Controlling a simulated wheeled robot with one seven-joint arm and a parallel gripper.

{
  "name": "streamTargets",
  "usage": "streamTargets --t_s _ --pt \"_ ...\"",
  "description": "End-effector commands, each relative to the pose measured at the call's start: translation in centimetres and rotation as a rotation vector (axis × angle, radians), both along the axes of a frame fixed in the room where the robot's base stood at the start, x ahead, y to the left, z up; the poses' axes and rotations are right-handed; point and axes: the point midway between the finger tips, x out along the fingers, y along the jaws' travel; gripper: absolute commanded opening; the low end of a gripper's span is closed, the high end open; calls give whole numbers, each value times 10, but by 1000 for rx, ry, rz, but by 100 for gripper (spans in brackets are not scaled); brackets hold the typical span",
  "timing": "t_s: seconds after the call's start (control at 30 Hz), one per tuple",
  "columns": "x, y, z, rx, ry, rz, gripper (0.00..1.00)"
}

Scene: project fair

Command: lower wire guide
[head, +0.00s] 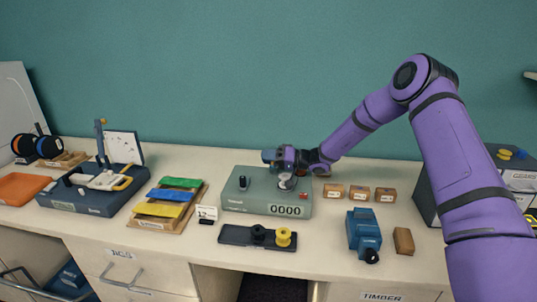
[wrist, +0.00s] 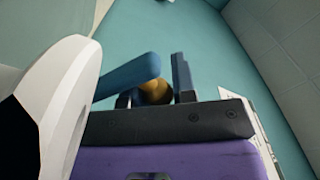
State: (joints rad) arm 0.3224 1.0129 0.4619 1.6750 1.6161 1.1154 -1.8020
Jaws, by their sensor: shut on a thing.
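The grey-green winder (head: 248,203) with a counter reading 0000 stands at the middle of the bench. A black post (head: 242,183) and a pale round part (head: 287,181) sit on its top. My gripper (head: 270,156) is above the winder's back edge. In the wrist view its blue fingers (wrist: 158,78) are shut on a round brass-coloured knob (wrist: 153,93), which appears to be part of the wire guide. The rest of the guide is hidden behind my gripper and wrist in the head view. A large white and black shape fills the left of the wrist view.
A black tray (head: 235,237) with a black and a yellow spool lies in front of the winder. Small wooden blocks (head: 359,193) and a blue device (head: 364,233) are to the right. Coloured strips (head: 173,196) and a blue-based device (head: 90,200) are left.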

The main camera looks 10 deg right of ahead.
Motion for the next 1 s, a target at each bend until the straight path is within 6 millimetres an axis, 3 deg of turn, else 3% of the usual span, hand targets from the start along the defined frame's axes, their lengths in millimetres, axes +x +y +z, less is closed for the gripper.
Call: streamTargets --t_s 0.7,0.73,0.8,0.83,1.0 --pt "-8 4 -8 2 12 7 0" --pt "-8 4 -8 2 12 7 27" --pt "-8 4 -7 2 10 7 43" --pt "-8 4 -7 1 10 6 48" --pt "-7 3 -6 1 8 4 48"
